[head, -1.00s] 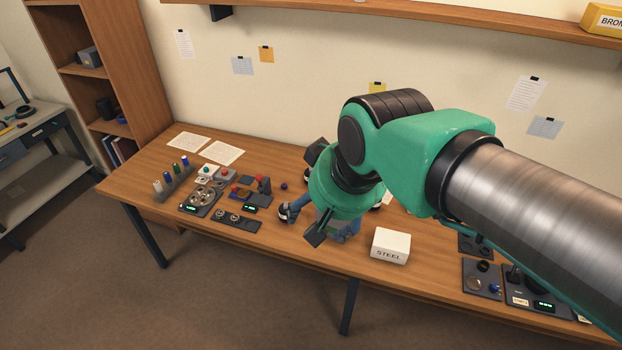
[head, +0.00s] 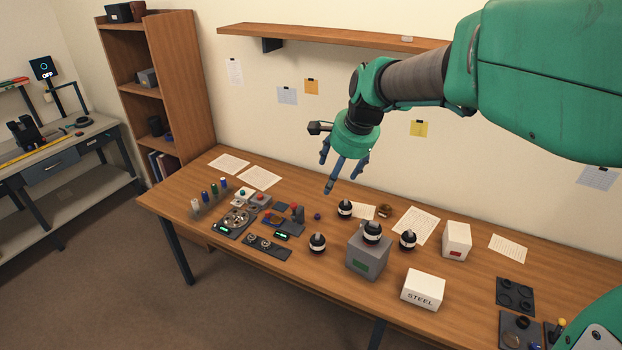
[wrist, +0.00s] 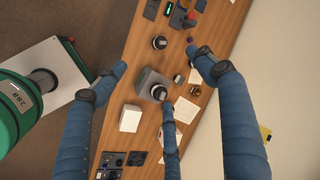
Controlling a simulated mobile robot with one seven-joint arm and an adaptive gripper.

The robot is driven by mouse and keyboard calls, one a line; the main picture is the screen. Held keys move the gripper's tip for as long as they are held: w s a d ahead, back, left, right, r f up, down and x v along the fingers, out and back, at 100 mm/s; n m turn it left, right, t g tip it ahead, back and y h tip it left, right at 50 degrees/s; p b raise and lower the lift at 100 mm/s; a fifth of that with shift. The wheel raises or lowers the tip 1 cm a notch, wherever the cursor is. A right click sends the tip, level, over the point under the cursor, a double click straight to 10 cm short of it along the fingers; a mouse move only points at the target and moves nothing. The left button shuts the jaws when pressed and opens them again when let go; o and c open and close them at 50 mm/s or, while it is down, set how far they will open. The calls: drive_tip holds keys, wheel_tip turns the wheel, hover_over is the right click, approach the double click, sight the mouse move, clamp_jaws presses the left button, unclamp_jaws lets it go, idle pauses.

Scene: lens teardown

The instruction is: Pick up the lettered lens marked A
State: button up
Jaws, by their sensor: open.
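Several round black lenses with pale bands are on the wooden table; no letter is readable, so I cannot tell which is A. One lens (head: 372,231) sits on top of a grey box (head: 366,263) with a green panel. Others stand on the table: a left lens (head: 317,243), a back lens (head: 345,208) and a right lens (head: 408,240). My three-fingered gripper (head: 340,172) is open and empty, raised above the table. In the wrist view the grey box (wrist: 147,79) and its lens (wrist: 158,92) lie between the spread fingers (wrist: 158,76).
A white box marked STEEL (head: 423,289) stands at the front edge, and another white box (head: 456,241) with a red label stands farther back. Dark trays with parts lie left and right. A wall shelf (head: 330,37) hangs above the table's back.

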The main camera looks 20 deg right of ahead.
drive_tip(key=w+d+f+m, duration=0.3)
drive_tip(key=w, duration=0.3)
drive_tip(key=w+d+f+m, duration=0.2)
drive_tip(key=w+d+f, duration=0.1)
drive_tip(key=w+f, duration=0.15)
drive_tip(key=m+y, duration=0.1)
drive_tip(key=m, duration=1.1)
approach(348, 202)
drive_tip(key=shift+w+f, duration=0.1)
drive_tip(key=shift+b, duration=0.3)
drive_tip(key=b+x, duration=0.1)
drive_tip(key=x, duration=0.7)
drive_tip(key=shift+a+f, duration=0.1)
drive_tip(key=shift+f, duration=0.25)
